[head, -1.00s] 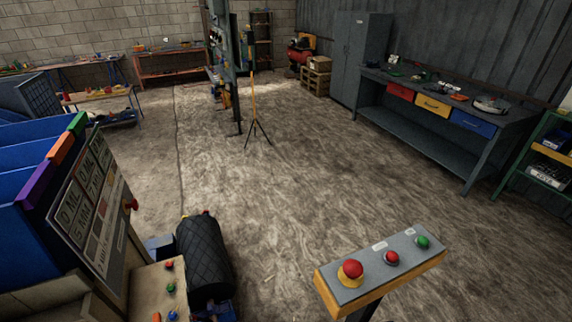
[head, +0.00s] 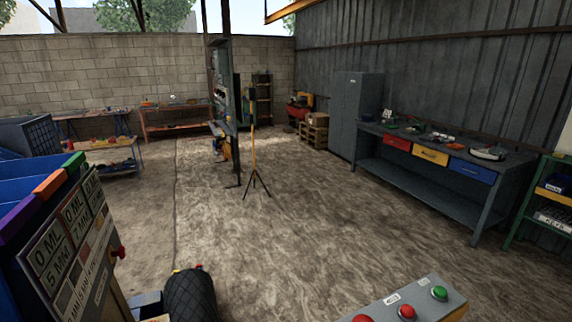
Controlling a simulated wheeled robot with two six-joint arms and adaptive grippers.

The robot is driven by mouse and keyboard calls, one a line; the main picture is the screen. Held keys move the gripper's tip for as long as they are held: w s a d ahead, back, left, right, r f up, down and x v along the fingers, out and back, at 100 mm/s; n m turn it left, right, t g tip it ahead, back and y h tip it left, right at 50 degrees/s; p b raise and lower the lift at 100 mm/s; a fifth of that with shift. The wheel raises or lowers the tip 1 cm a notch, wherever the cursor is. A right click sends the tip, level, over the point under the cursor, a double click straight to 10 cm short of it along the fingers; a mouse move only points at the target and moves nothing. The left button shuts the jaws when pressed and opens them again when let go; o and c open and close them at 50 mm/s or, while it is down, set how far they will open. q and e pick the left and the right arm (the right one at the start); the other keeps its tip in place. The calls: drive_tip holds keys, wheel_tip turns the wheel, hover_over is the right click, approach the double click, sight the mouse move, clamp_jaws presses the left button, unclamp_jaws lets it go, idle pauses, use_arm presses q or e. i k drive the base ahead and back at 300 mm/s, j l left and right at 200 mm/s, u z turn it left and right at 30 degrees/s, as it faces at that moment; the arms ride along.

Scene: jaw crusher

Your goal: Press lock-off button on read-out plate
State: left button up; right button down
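A plate with printed panels (head: 72,245) stands upright at the left edge, its lettering only partly readable. A red button (head: 118,252) sticks out from its right side; I cannot tell for certain whether it is the lock-off button. A grey control box (head: 450,300) at the bottom right carries a green button (head: 439,292), a red button (head: 407,312) and another red one (head: 362,318) cut off by the lower edge. Neither of my grippers is in view.
Blue bins (head: 20,190) with coloured tabs stand behind the plate. A dark quilted roll (head: 190,296) lies at the bottom. A tripod (head: 254,185) stands mid-floor. A workbench (head: 440,180) lines the right wall.

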sight(122, 251)
drive_tip(key=u, duration=1.4)
